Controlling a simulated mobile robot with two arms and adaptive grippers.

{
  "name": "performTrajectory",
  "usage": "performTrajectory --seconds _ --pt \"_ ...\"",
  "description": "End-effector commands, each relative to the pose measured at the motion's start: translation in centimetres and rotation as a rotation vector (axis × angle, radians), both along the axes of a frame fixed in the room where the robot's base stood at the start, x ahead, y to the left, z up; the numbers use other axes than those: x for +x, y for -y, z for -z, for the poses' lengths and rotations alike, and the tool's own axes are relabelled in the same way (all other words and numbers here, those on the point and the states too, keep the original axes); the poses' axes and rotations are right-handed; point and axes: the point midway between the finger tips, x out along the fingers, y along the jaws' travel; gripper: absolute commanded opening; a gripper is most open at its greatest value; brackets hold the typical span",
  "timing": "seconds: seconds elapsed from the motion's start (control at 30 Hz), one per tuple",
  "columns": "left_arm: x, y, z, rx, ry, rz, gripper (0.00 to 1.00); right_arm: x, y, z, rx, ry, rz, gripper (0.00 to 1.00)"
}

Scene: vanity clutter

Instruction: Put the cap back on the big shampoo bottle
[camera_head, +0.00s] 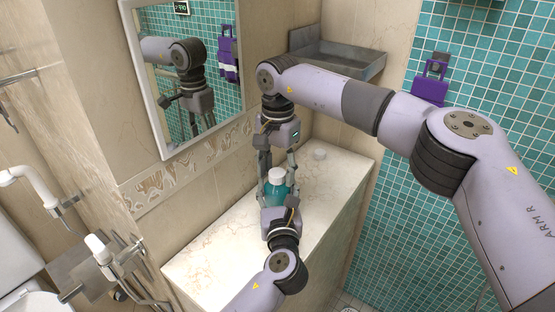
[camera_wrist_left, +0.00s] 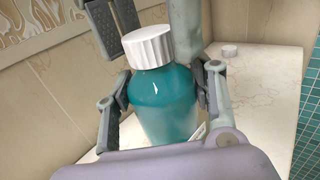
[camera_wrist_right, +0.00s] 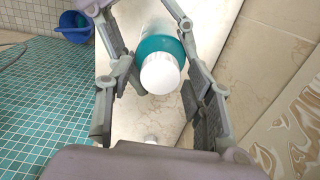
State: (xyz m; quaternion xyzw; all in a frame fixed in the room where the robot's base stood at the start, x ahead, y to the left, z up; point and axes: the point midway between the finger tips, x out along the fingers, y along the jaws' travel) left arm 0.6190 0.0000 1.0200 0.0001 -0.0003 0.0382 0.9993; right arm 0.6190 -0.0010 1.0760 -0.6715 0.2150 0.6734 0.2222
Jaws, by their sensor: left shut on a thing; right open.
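The teal shampoo bottle (camera_head: 276,191) stands upright on the counter, and it also shows in the left wrist view (camera_wrist_left: 165,105). A white ridged cap (camera_wrist_left: 149,47) sits on its top; it also shows in the right wrist view (camera_wrist_right: 160,73). I cannot tell whether it is screwed tight. My left gripper (camera_head: 278,199) is shut around the bottle's body from the near side. My right gripper (camera_head: 277,161) is open, pointing down, with its fingers apart on either side of the cap and a gap to it in the right wrist view.
A small white round piece (camera_head: 319,154) lies on the marble counter (camera_head: 215,258) behind the bottle. The counter's near-left part is clear.

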Motion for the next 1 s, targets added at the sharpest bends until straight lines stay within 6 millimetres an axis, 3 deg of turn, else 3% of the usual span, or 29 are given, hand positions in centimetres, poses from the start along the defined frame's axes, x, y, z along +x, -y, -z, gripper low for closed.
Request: performTrajectory --seconds 0.27,1.0 --pt "-0.02 -0.12 0.46 0.004 -0.008 -0.003 0.00 0.00 0.03 0.16 0.000 0.000 0.001 0.48" --pt "-0.02 -0.13 0.47 0.004 -0.008 -0.003 0.00 0.00 0.03 0.12 0.000 0.000 0.001 0.00"
